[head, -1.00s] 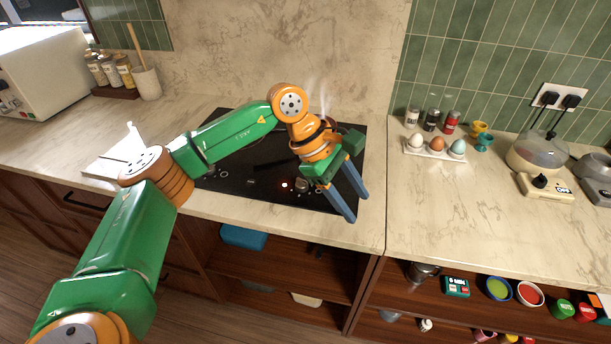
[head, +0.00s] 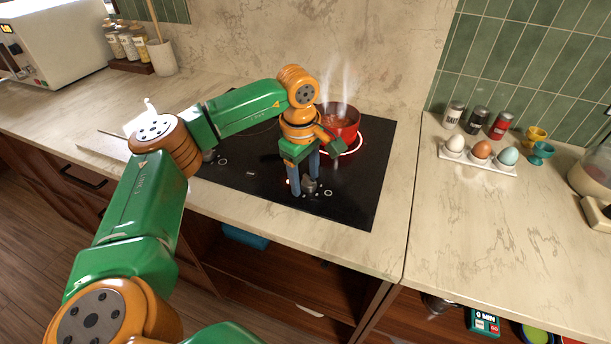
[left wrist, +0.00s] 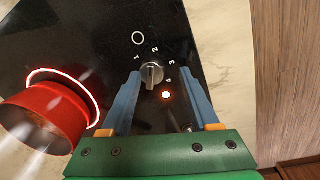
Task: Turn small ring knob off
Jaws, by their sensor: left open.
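The small ring knob (head: 310,185) is a grey metal knob at the front right of the black cooktop (head: 352,202). In the left wrist view the knob (left wrist: 152,74) stands among the marks 1 to 4 and a white circle. A red light (left wrist: 166,95) glows beside it. I cannot tell surely which mark it points at. My left gripper (head: 304,186) points down over the knob. In the left wrist view its open blue fingers (left wrist: 160,75) are on either side of the knob, nearer the left finger, with no clear grip. My right gripper is not in view.
A steaming red pot (head: 341,122) sits on a glowing ring just behind the gripper; it shows close by at left in the wrist view (left wrist: 40,118). Another knob (head: 208,155) is at the cooktop's left. An egg tray (head: 478,158) stands on clear counter at right.

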